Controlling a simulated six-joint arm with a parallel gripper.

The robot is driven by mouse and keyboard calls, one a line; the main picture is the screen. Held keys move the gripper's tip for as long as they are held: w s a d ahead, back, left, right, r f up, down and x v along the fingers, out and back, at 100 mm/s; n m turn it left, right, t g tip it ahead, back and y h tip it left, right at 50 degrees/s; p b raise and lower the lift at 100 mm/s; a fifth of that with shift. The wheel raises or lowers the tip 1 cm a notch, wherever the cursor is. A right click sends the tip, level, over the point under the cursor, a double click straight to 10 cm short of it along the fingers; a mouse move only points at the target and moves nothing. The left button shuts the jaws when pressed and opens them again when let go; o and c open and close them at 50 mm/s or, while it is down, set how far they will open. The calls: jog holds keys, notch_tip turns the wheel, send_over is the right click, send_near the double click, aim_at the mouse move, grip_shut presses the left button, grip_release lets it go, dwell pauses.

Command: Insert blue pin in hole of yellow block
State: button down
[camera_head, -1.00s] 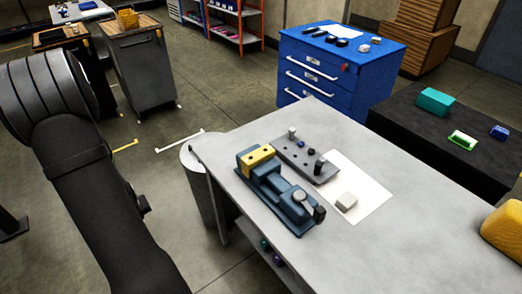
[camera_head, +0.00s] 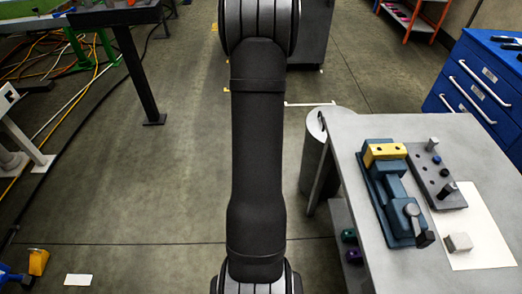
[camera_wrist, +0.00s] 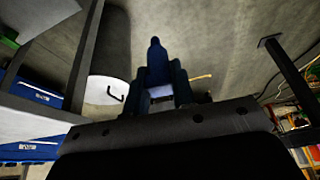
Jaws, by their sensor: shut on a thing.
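The yellow block (camera_head: 372,159) sits clamped in a blue-grey vise (camera_head: 388,190) on the grey table at the right of the head view. Small dark hole openings show on its top. In the wrist view, my gripper (camera_wrist: 156,84) is shut on a blue pin (camera_wrist: 155,56), whose rounded tip sticks out past the fingers. Its lower part is hidden between them. The floor and a grey bin lie beyond the pin. The gripper does not show in the head view, where only my arm is seen, left of the table.
A grey pin rack (camera_head: 428,184) with several pegs stands right of the vise. A white sheet (camera_head: 478,225) carries a small grey block (camera_head: 459,242). A grey bin (camera_head: 318,160) stands by the table's left edge. Blue drawers (camera_head: 480,85) are at the back right.

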jog(key=d+r+m+h, duration=0.1)
jog(key=d+r+m, duration=0.3)
jog(key=d, duration=0.8)
jog(key=d+r+m+h, duration=0.1)
jog(key=d+r+m, duration=0.1)
jog(key=d+r, duration=0.7)
jog(key=s+d+r+m+g+h, duration=0.1)
jog(key=s+d+r+m, duration=0.2)
jog(key=d, duration=0.4)
jog(key=s+d+r, duration=0.3)
jog(key=s+d, duration=0.1)
jog(key=d, duration=0.3)
jog(key=s+d+r+m+g+h, duration=0.1)
jog(key=s+d+r+m, duration=0.1)
jog(key=s+d+r, duration=0.35)
jog(key=a+x, duration=0.1)
jog(key=x, duration=0.7)
jog(key=shift+a+f, duration=0.25)
jog(key=shift+f, duration=0.25)
jog(key=shift+f+y, duration=0.2)
jog(key=shift+y, duration=0.1)
jog(key=shift+f, duration=1.25)
jog(key=c, duration=1.1)
grip_release()
